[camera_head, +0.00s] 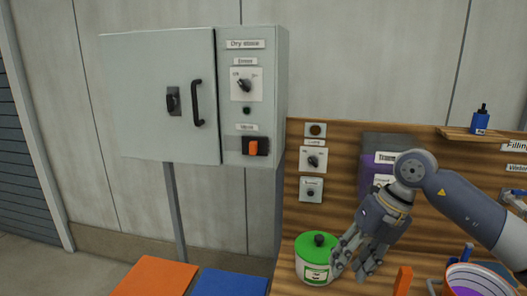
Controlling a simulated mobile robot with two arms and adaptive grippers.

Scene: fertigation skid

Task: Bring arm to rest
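My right arm comes in from the right edge, and its gripper (353,270) points down over the wooden bench. Its fingers are spread apart with nothing visible between them, so it looks open. The nearest finger is right beside a white jar with a green lid and black knob (314,268); I cannot tell whether they touch. The jar stands upright. My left gripper is not in view.
A grey cabinet (150,90) labelled "Dry store" with switches stands at the left. An orange panel (155,277) and a blue panel (230,284) lie low in front. A striped bowl (480,280) and an orange upright piece (403,280) are near my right arm. A blue bottle (480,122) stands on a shelf.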

